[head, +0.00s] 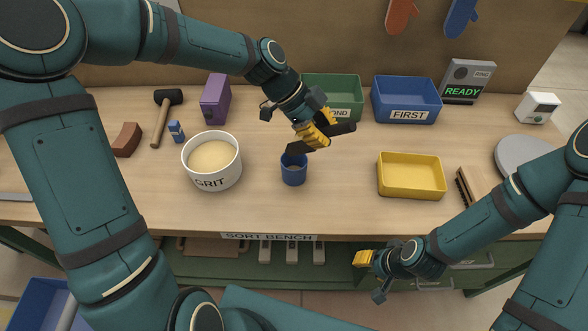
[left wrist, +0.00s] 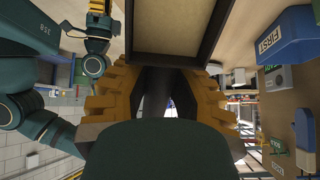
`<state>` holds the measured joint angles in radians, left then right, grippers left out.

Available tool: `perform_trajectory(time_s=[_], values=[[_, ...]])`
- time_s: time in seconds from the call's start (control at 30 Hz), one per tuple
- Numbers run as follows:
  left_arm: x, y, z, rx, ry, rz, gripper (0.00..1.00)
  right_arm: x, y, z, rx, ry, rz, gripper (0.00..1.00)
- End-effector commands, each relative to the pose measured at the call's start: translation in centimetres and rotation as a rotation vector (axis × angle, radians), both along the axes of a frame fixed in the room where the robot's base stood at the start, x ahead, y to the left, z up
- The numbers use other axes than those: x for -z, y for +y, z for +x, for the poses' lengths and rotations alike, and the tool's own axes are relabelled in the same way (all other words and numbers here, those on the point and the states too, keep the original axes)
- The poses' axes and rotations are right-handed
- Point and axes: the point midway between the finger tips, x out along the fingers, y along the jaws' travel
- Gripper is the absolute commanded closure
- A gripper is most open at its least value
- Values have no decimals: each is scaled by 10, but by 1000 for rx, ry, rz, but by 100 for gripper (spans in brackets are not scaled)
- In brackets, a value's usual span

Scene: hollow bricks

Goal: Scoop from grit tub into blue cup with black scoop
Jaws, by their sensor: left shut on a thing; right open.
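My left gripper (head: 318,133) is shut on the black scoop (head: 299,147), above the bench. One dark end of the scoop hangs just above and behind the rim of the blue cup (head: 293,174), which stands upright. The white grit tub (head: 212,172), labelled GRIT, stands left of the cup and holds pale grit. In the left wrist view the scoop (left wrist: 212,45) shows dark walls around a flat beige area; I cannot tell whether that is grit. My right gripper (head: 364,258) is open and empty, in front of the bench edge.
A yellow tray (head: 411,193) and a brush (head: 466,187) are to the right. Green (head: 345,85) and blue (head: 405,83) bins stand at the back. A mallet (head: 161,120), purple box (head: 215,100) and small blue bottle (head: 176,131) are near the tub. The bench between cup and tray is clear.

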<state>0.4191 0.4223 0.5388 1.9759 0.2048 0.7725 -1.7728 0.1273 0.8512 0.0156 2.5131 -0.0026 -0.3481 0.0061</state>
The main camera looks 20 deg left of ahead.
Motion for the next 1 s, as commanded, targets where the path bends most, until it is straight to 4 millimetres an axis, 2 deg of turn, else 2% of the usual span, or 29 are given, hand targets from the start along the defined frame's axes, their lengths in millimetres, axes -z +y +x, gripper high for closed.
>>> perform_trajectory(time_s=[0.43,1.0], values=[[-9,14,2,-1,23,-151,100,8,0,0,0,0,0,53],[-10,15,2,-1,24,-160,100,8,0,0,0,0,0,53]])
